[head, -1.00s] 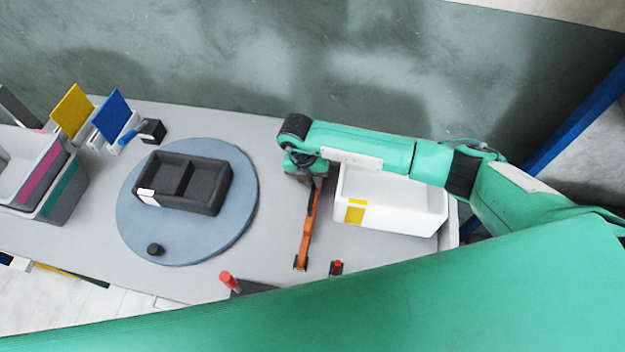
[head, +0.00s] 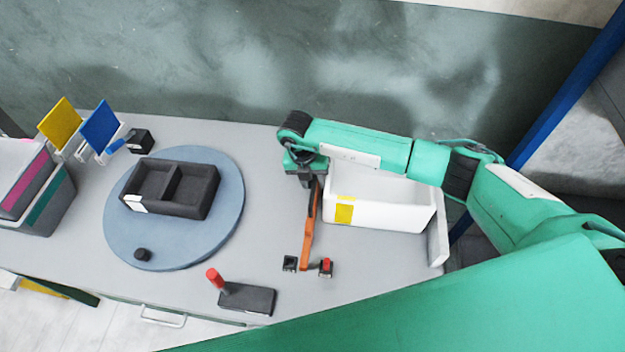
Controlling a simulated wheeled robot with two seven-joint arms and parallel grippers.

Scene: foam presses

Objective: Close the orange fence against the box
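The orange fence (head: 308,238) is a long thin bar on the table, left of the white box (head: 385,215) with the yellow label. It runs roughly along the box's left side. A narrow gap shows between them at the near end; contact farther back is hidden by my arm. My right gripper (head: 306,178) points down at the fence's far end, beside the box's left far corner. Its fingers are dark and mostly hidden under the wrist, so their opening and any contact are unclear. My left gripper is out of view.
A dark base with a red handle (head: 213,279) lies front left. A blue turntable (head: 225,225) carries a black tray (head: 195,208). A grey plate (head: 438,241) stands right of the box.

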